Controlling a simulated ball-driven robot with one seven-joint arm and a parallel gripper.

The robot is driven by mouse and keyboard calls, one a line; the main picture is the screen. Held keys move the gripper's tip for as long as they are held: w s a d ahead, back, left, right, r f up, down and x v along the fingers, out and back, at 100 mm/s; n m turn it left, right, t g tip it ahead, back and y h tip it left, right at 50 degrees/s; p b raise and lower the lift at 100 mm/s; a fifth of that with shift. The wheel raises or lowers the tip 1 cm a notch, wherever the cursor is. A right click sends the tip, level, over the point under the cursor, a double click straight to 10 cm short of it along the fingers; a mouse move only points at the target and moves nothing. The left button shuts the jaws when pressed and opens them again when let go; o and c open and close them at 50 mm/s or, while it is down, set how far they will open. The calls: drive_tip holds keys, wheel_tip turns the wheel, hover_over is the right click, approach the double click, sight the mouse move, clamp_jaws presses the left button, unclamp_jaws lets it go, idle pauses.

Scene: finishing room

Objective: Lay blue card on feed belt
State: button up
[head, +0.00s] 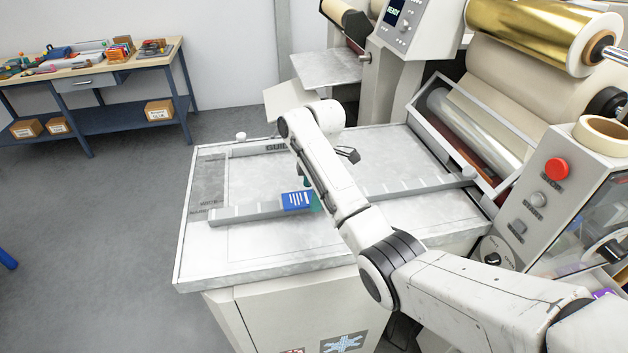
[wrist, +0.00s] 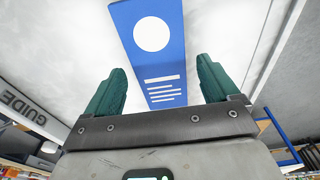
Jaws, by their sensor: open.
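The blue card (head: 297,200) shows white lines and sits at the near guide rail on the white feed table (head: 200,262). In the wrist view the blue card (wrist: 152,62) shows a white circle and white lines. My gripper (wrist: 161,72) is open, its two green fingers apart on either side of the card's lower part, with visible gaps. In the head view my arm hides most of the gripper; only bits of green finger show beside the card. I cannot tell whether the card touches the table, or which part of the table is the feed belt.
Guide rails (head: 252,214) cross the table. Rollers, with a gold foil roll (head: 535,35), stand at the right, beside a control box with a red button (head: 556,168). A workbench (head: 90,68) with clutter stands back left.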

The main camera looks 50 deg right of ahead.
drive_tip(key=r, duration=0.4)
drive_tip(key=d+r, duration=0.1)
drive_tip(key=r, duration=0.1)
drive_tip(key=shift+s+r, duration=0.1)
drive_tip(key=shift+s+d+r, duration=0.1)
drive_tip(key=shift+s+r, duration=0.05)
drive_tip(key=shift+r, duration=1.3)
drive_tip(key=shift+s+r, duration=0.15)
drive_tip(key=shift+r, duration=1.3)
